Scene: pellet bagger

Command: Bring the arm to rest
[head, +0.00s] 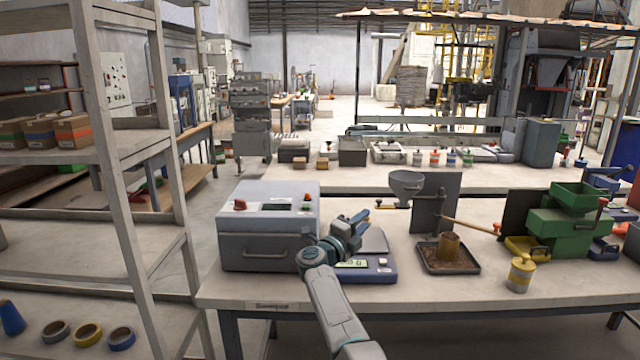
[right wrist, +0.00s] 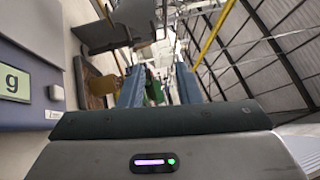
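My right arm reaches up from the bottom middle of the head view. Its gripper (head: 362,222) is above the blue-based scale (head: 366,268), beside the grey box machine (head: 268,228). In the right wrist view the two fingers of the gripper (right wrist: 159,78) stand apart with nothing between them. The scale's lit display (right wrist: 15,82) shows at the left of that view. Part of the scale's pan is hidden behind the gripper in the head view. My left gripper is in neither view.
The workbench (head: 225,288) holds a grey funnel (head: 407,185), a dark tray (head: 432,262) with a brown cup (head: 449,245), a yellow bottle (head: 520,273) and a green machine (head: 570,222). A shelf rack (head: 122,150) stands close on the left. The bench's front strip is mostly clear.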

